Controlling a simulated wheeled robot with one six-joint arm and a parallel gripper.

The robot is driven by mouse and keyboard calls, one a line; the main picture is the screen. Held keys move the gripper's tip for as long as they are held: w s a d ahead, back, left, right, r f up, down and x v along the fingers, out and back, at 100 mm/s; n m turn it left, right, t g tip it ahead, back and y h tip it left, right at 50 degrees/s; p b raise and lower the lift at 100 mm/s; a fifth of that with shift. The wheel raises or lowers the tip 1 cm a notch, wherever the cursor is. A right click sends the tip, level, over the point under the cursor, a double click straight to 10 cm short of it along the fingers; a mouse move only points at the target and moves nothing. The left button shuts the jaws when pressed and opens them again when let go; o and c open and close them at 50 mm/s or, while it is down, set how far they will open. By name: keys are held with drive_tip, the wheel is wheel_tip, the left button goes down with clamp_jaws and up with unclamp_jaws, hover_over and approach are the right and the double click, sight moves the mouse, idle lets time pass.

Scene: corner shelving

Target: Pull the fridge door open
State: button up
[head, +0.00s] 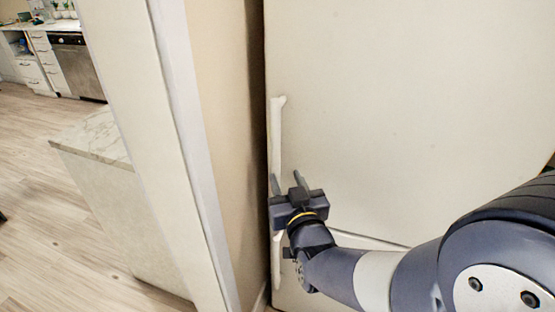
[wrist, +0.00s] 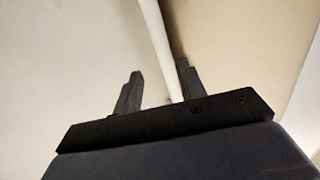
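The fridge is a tall off-white unit filling the right of the head view, its upper door (head: 400,110) flush and closed above a seam. A long white vertical handle (head: 277,135) runs down the door's left edge. My gripper (head: 287,178) is at the lower part of this handle with its fingers apart. In the wrist view, the handle (wrist: 155,40) runs down between the two dark fingers of my gripper (wrist: 159,70). I see space beside the handle; whether either finger touches it I cannot tell. My gripper hides the handle's lower end.
A lower fridge door (head: 345,265) has its own white handle (head: 276,262). A beige wall (head: 225,120) with white trim stands close on the fridge's left. Further left are a marble-topped counter (head: 95,140) and open wooden floor (head: 40,200).

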sight(277, 164)
drive_tip(key=x, duration=0.4)
drive_tip(key=p+x, duration=0.1)
drive_tip(key=x, duration=0.3)
drive_tip(key=shift+s+a, duration=0.15)
drive_tip(key=shift+a, duration=0.05)
clamp_jaws()
